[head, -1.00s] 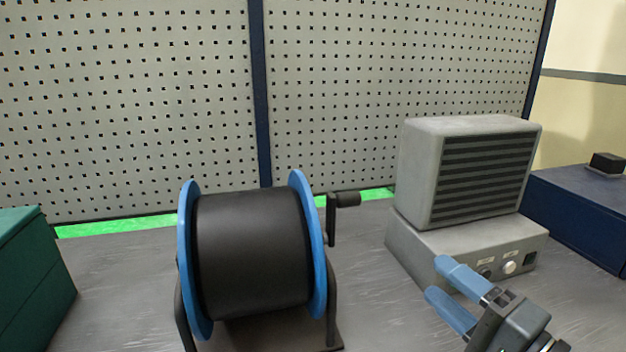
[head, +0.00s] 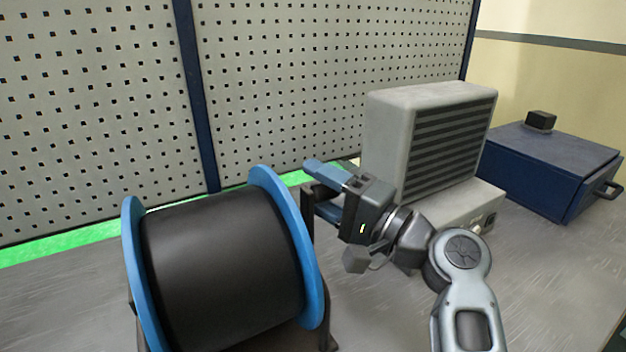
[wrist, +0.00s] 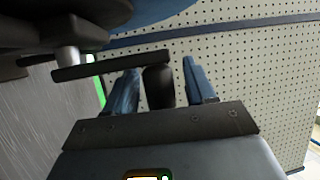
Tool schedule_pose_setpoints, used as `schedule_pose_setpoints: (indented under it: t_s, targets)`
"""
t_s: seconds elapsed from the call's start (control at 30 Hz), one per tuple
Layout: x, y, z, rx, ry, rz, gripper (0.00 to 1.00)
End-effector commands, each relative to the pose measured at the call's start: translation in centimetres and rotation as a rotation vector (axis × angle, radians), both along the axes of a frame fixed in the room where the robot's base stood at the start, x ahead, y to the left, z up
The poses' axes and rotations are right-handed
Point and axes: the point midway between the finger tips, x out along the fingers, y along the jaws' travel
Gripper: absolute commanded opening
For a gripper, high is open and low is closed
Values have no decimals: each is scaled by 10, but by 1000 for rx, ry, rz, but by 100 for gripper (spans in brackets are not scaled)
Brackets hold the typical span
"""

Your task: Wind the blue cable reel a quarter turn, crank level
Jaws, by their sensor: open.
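The blue cable reel (head: 285,225) stands on the bench, with a wide black drum (head: 220,270) between its blue flanges. Its crank arm (head: 307,215) stands upright beside the right flange in the head view. My gripper (head: 322,190) is at the top of the crank, its blue fingers pointing left and hiding the handle there. In the wrist view, the dark crank handle (wrist: 158,87) lies between the two open fingers of my gripper (wrist: 160,85), with gaps on both sides. The crank arm (wrist: 110,66) runs across just beyond the fingertips.
A grey vented unit (head: 390,135) stands close behind and right of my gripper. A navy box (head: 530,175) with a black block (head: 541,120) on it is farther right. A pegboard (head: 300,70) stands behind. The bench at the front right is clear.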

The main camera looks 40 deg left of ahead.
Motion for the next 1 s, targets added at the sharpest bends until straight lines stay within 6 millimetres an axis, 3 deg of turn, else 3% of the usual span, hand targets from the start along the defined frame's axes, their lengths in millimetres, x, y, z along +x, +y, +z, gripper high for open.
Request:
schedule_pose_setpoints:
  t_s: [0.4, 1.0]
  targets:
    - [0, 11, 1, -1, 0, -1, 55]
    - [0, 11, 1, -1, 0, -1, 0]
